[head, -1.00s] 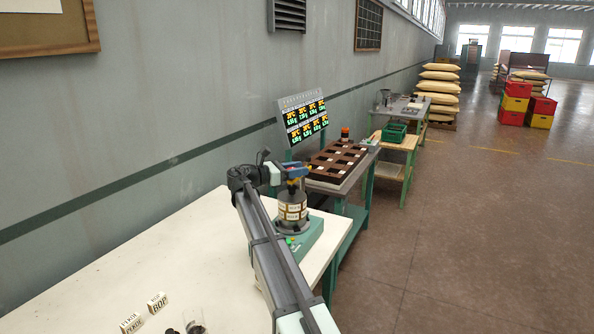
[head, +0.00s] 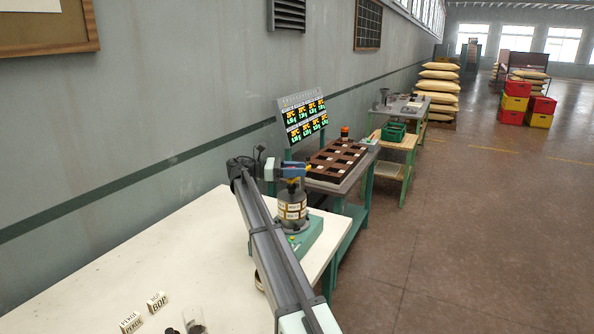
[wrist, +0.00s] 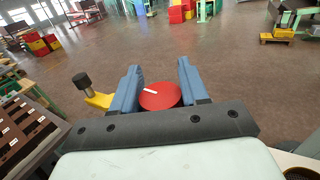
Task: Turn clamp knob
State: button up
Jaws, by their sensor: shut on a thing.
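The clamp knob, a round red disc with a white mark (wrist: 160,96), sits between the two blue fingers of my gripper (wrist: 160,85) in the wrist view. The gripper is shut on it. A yellow arm (wrist: 98,100) with a black-capped post sticks out to the left of the knob. In the head view my gripper (head: 294,170) is above the grey stacked drum sorter (head: 292,207) with pale labels, which stands on a green base (head: 308,236). The knob cannot be made out in the head view.
The sorter stands at the far end of a cream table (head: 150,255). Label blocks (head: 157,301) and a clear jar (head: 194,321) are at its near edge. Beyond are a brown compartment tray (head: 338,158) and a display board (head: 303,117). Open floor lies right.

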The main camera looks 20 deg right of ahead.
jog(key=o, duration=1)
jog(key=shift+c, duration=0.2)
jog(key=shift+a, duration=0.15)
jog(key=v, duration=0.7)
